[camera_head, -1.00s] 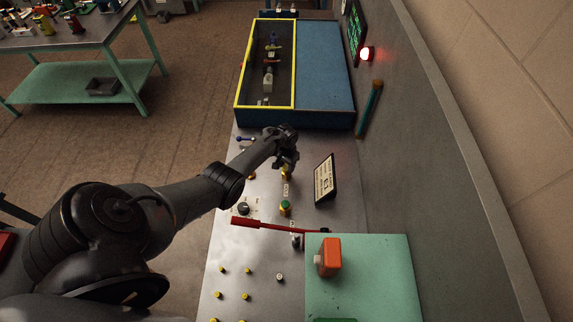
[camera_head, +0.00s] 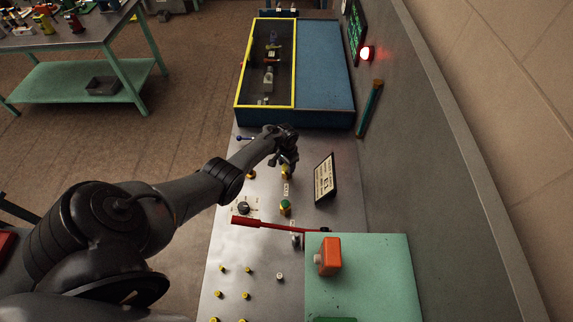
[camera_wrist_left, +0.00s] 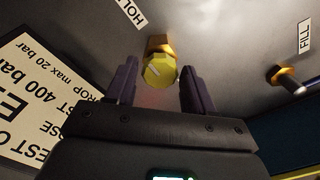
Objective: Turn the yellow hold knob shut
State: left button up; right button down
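The yellow hold knob (camera_wrist_left: 159,71) shows in the left wrist view beside the partly cut-off HOLD label (camera_wrist_left: 132,12). It is round, with a pale line across its face and an orange-yellow base behind it. In the head view the knob (camera_head: 286,175) is partly hidden under my left gripper (camera_head: 288,167). In the wrist view my left gripper (camera_wrist_left: 160,82) is open, one dark finger on each side of the knob, with a visible gap on both sides. It holds nothing. My right gripper is not in view.
A FILL valve (camera_wrist_left: 288,80) stands to the right in the wrist view. A tilted sign (camera_head: 325,178), a green knob (camera_head: 285,207) and a red lever (camera_head: 265,224) are near on the panel. A yellow-framed box (camera_head: 265,105) lies beyond.

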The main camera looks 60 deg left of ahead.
aim_at(286, 167)
pick_arm(q)
jog(key=shift+o, duration=1.1)
jog(key=shift+r, duration=0.15)
jog(key=shift+r, duration=0.3)
notch_tip(286, 167, up, 10)
jog(key=p, duration=0.3)
